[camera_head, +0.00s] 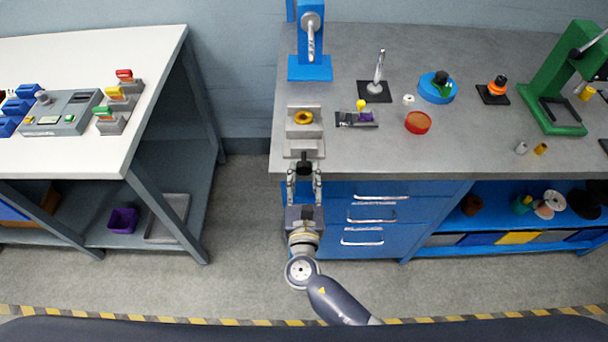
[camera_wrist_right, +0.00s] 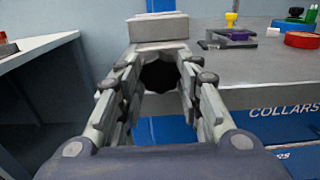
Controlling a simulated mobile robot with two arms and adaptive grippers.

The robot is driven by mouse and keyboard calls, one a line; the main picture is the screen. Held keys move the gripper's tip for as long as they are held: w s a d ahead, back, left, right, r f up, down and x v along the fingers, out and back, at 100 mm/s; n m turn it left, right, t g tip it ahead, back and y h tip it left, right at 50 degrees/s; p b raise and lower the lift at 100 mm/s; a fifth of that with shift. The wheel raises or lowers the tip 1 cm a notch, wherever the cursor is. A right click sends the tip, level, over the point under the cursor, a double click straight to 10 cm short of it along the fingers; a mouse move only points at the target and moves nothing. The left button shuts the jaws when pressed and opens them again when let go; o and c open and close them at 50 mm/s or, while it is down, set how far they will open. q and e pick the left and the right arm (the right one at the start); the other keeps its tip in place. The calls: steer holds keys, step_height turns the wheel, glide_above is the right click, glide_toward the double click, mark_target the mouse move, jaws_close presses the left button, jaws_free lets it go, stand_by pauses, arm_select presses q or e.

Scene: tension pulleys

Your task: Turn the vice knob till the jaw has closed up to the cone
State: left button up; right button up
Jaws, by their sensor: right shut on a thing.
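The vice (camera_head: 304,147) stands at the left front of the grey bench, with light grey jaws. A yellow ring-shaped piece with a dark centre, which I take for the cone (camera_head: 304,117), sits between the jaws. A gap shows between it and the front jaw. The black knob (camera_head: 304,164) sticks out at the vice's front, over the bench edge. My right gripper (camera_head: 304,178) is shut on the knob from the front. In the right wrist view the dark, lobed knob (camera_wrist_right: 160,75) lies between both fingers, below the vice body (camera_wrist_right: 158,27). My left gripper is not in view.
A blue press (camera_head: 311,68) stands behind the vice. A small grey fixture (camera_head: 357,119) with yellow and purple parts is to its right, then a red dish (camera_head: 418,122). Blue drawers (camera_head: 375,214) lie under the bench top. Floor between the two tables is clear.

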steer(key=m+b, duration=0.3)
steer(key=shift+f+b, duration=0.2)
steer(key=shift+b, duration=0.1)
steer(key=m+b, duration=0.4)
steer(key=m, duration=0.2)
steer(key=shift+b, duration=0.4)
steer(key=m+b, duration=0.3)
steer(key=m, duration=0.1)
steer(key=shift+b, duration=0.3)
steer(key=shift+r+m+b, duration=0.2)
steer(key=shift+m+b, duration=1.1)
steer(key=shift+m, duration=0.7)
steer(key=o, duration=1.1)
